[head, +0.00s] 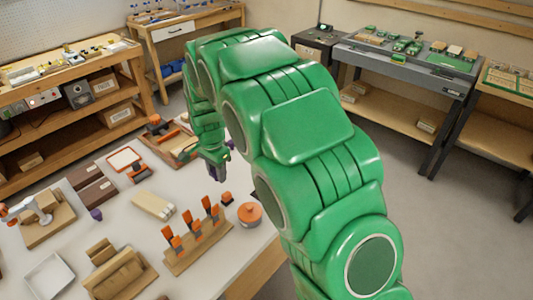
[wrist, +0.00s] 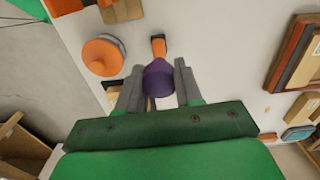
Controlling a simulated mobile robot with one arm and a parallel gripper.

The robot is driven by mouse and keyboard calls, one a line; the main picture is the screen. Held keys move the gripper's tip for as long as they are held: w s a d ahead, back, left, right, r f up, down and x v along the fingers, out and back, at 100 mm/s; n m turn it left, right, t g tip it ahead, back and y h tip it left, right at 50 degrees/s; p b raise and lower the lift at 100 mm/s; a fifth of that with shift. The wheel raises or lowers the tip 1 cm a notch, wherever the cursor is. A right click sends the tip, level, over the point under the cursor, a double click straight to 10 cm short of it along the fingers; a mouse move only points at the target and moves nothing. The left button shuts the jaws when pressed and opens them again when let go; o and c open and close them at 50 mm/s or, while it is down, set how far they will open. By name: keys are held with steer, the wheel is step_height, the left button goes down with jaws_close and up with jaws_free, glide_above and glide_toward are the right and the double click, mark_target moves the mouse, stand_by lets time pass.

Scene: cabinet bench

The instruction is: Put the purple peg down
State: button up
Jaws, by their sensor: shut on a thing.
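The purple peg (wrist: 158,79) sits between the two grey fingers of my gripper (wrist: 160,84) in the wrist view. My gripper is shut on it and holds it over the white tabletop (wrist: 222,65). Another small purple piece (head: 96,214) lies on the table beside a dark brown block.
A round orange-topped container (head: 250,213) and a small orange block (head: 227,198) stand near the right edge. A wooden rack (head: 200,240) holds orange-and-dark tools. Pale wooden strips (head: 153,205) lie mid-table. A white tray (head: 47,277) is at the front left. Bare tabletop shows between these.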

steer(key=w+d+m, duration=0.1)
steer(key=w+d, duration=0.3)
steer(key=d, duration=1.3)
steer(key=w+d+m, duration=0.2)
steer(key=w+d, duration=0.1)
steer(key=d, duration=1.5)
steer(key=shift+w+d+f, duration=0.25)
steer(key=shift+w+f, duration=1.3)
steer(key=shift+w, duration=0.7)
steer(key=shift+w+d+f, duration=0.25)
steer(key=shift+w+f, duration=1.25)
steer(key=shift+w, duration=0.75)
steer(key=shift+w+d+f, duration=0.25)
steer(key=shift+w+f, duration=1.3)
steer(key=shift+w, duration=0.7)
steer(key=shift+w+f, duration=0.2)
steer(key=shift+f, duration=1.6)
steer(key=shift+f, duration=0.1)
steer(key=o, duration=1)
